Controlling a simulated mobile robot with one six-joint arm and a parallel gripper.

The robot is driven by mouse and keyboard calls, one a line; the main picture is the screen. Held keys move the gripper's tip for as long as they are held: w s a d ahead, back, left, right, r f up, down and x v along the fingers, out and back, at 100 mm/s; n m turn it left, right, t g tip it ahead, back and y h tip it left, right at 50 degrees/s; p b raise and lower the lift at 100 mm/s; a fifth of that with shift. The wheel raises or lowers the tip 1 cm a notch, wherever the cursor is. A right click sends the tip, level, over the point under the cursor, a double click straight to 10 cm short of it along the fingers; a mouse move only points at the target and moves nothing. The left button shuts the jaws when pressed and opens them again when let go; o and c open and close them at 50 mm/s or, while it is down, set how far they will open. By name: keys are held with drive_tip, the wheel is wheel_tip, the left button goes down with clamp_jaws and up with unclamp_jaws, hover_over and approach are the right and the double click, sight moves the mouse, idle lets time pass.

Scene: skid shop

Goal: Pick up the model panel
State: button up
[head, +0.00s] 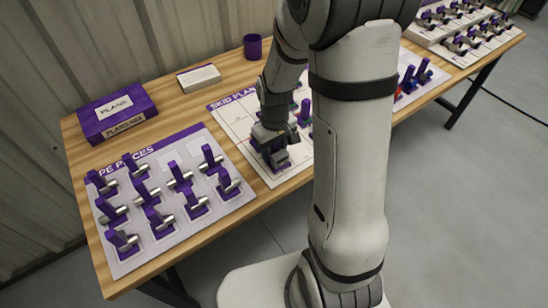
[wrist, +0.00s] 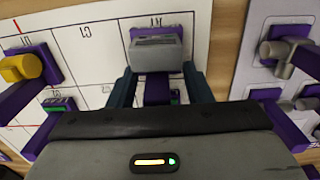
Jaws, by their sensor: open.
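My gripper (head: 272,150) is low over the board headed "SKID PLAN" (head: 228,121), near its front edge. In the wrist view my gripper (wrist: 159,80) is open, with one dark finger on each side of a grey boxy piece on a purple stand (wrist: 157,52). This piece looks like the model panel, though I see no label on it. The fingers stand beside it; whether they touch it I cannot tell. Its lower part is hidden behind the gripper body. In the head view a dark purple part shows under the gripper.
A tray headed "PIPE PIECES" (head: 233,204) holds several purple-and-silver pieces at left. A yellow-topped purple piece (wrist: 22,68) stands on the board. A purple box (head: 117,110), a white box (head: 199,79) and a purple cup (head: 252,46) stand at the table's back.

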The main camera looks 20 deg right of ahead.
drive_tip(key=shift+f, duration=0.25)
drive_tip(key=shift+c, duration=0.4)
clamp_jaws()
